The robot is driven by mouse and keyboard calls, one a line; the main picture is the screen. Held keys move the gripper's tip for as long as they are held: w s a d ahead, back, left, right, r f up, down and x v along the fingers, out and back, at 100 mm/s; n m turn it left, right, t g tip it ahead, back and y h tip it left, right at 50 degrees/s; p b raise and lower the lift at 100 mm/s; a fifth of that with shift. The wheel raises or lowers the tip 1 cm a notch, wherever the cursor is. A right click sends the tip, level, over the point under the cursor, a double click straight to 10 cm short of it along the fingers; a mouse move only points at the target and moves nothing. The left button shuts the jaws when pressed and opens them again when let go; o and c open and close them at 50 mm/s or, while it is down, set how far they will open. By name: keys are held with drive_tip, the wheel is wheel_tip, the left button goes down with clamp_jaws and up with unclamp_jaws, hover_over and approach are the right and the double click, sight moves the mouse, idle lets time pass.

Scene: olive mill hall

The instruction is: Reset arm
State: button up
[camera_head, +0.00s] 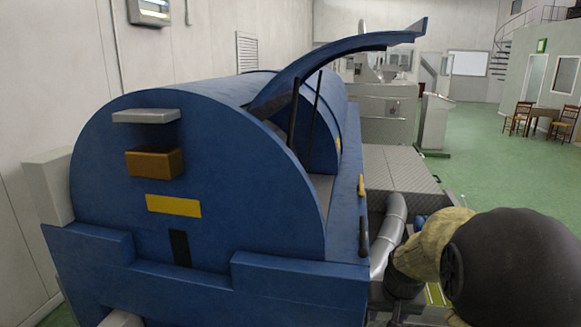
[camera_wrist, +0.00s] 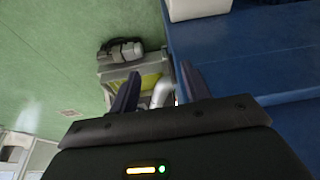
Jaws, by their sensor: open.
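My gripper (camera_wrist: 157,90) shows in the wrist view with its two dark fingers apart and nothing between them. Beyond the fingers are a grey pipe and the side of a large blue machine (camera_wrist: 235,50). In the head view my arm is at the lower right, beside the right side of the blue machine (camera_head: 200,200). The gripper's fingers cannot be made out in the head view.
The blue machine's curved lid (camera_head: 340,48) stands raised. A silver pipe (camera_head: 388,235) runs close to my arm. A metal platform (camera_head: 400,170) lies behind it. Green floor (camera_head: 480,170) is clear toward the table (camera_head: 545,112) and chairs at the far right.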

drive_tip(key=s+a+f+n, duration=0.1)
drive_tip(key=s+a, duration=0.2)
drive_tip(key=s, duration=0.4)
drive_tip(key=s+a+f+g, duration=0.1)
drive_tip(key=s+a+f, duration=0.1)
drive_tip(key=s, duration=0.5)
drive_tip(key=shift+s+a+f+n, duration=0.2)
drive_tip(key=shift+s+a+n, duration=0.2)
drive_tip(key=shift+a, duration=0.4)
drive_tip(key=shift+c, duration=1.2)
drive_tip(key=shift+d, duration=0.1)
